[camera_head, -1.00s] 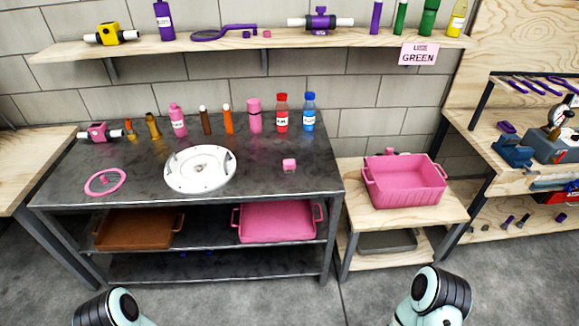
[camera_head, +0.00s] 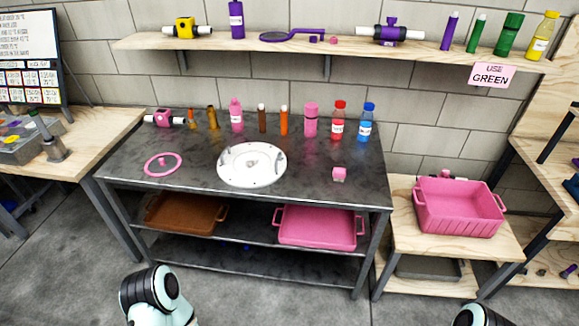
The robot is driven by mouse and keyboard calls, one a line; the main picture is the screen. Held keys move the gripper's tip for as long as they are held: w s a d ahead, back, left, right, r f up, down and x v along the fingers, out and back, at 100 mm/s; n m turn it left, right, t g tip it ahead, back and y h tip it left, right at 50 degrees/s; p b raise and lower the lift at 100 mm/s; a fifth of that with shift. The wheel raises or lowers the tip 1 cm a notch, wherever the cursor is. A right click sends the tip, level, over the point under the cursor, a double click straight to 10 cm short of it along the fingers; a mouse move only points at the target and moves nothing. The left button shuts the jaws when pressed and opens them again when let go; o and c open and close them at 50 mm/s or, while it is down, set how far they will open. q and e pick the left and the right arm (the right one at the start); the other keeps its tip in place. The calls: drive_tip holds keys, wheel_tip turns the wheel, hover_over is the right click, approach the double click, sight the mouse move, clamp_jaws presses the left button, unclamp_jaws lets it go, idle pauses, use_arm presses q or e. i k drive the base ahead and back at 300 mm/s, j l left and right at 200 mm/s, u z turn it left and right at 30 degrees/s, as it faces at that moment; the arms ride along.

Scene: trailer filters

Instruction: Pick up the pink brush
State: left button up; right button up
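I cannot make out a clear brush shape among the pink things. On the dark metal table (camera_head: 215,202), a pink bottle (camera_head: 237,117) and a pink cylinder (camera_head: 311,122) stand upright along the back. A pink-bodied fitting (camera_head: 163,119) lies at the back left. Parts of both my arms show at the bottom edge, in front of the table and apart from it. Neither gripper shows.
A white round plate (camera_head: 252,163) lies mid-table. Bottles and slim tubes line the back. Pink (camera_head: 318,226) and brown (camera_head: 185,213) trays sit on the shelf below. A pink crate (camera_head: 458,210) stands on the right wooden stand. A wall shelf (camera_head: 350,50) hangs above.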

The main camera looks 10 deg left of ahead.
sight(339, 172)
drive_tip(key=l+u, duration=0.1)
drive_tip(key=u, duration=0.95)
drive_tip(key=l+u, duration=0.9)
drive_tip(key=u, duration=0.15)
drive_tip(key=k, duration=0.05)
